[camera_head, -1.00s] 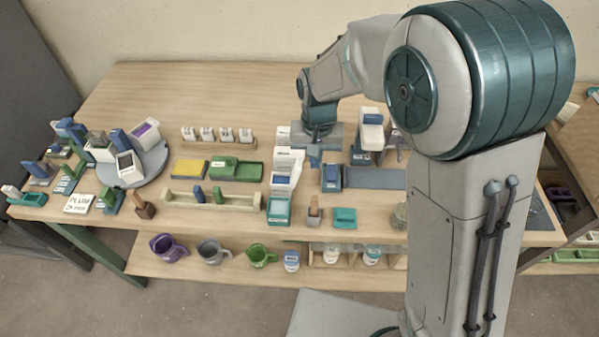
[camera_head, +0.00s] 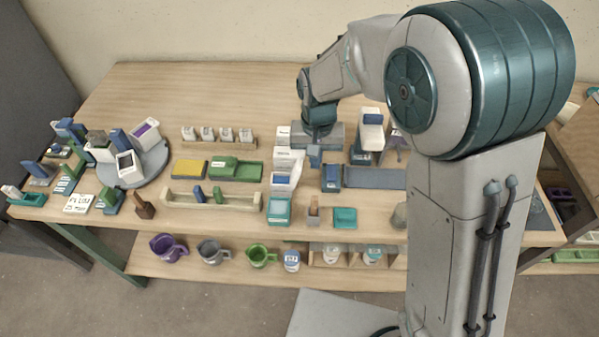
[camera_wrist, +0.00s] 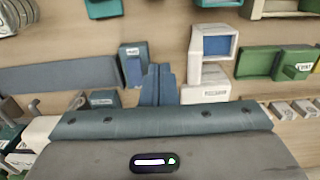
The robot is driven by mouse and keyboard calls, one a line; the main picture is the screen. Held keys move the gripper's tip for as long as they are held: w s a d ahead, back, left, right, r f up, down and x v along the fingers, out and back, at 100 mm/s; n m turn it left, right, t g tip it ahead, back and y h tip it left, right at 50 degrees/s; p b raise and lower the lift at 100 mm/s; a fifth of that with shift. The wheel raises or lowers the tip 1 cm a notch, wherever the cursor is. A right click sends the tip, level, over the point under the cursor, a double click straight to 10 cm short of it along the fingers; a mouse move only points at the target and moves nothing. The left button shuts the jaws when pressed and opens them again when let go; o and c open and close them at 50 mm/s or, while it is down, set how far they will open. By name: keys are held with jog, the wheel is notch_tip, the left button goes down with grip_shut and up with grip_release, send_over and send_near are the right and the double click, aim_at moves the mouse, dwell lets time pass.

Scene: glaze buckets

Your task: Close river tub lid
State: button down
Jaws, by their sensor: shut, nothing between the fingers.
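A white tub (camera_head: 284,182) with a blue inside stands open near the middle of the table; I take it as the river tub, but its name is not readable. In the wrist view the tub (camera_wrist: 232,42) shows its blue inside. A white upright part (camera_head: 288,158), apparently its raised lid, rises behind it; it also shows in the wrist view (camera_wrist: 208,76). My gripper (camera_head: 315,160) is shut and empty, just right of this part in the head view. In the wrist view its fingers (camera_wrist: 158,84) point down between the white part and a blue labelled box (camera_wrist: 133,64).
A blue-grey mat (camera_head: 375,178) lies right of the blue box. A white dispenser-like thing (camera_head: 371,130) stands behind the mat. A green tray (camera_head: 235,170) lies to the left, and a teal box (camera_head: 279,210) stands in front. A turntable (camera_head: 152,172) with several tubs is further left.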

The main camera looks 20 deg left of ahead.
jog(key=shift+f+b, duration=0.45)
jog(key=shift+f, duration=0.15)
jog(key=shift+a, duration=0.15)
jog(key=s+a+p, duration=0.1)
jog(key=a, duration=0.5)
jog(key=shift+s+a, duration=0.3)
dwell(0.8)
notch_tip(320, 180, up, 7)
jog(key=d+p, duration=0.1)
jog(key=p, duration=0.4)
dwell(0.5)
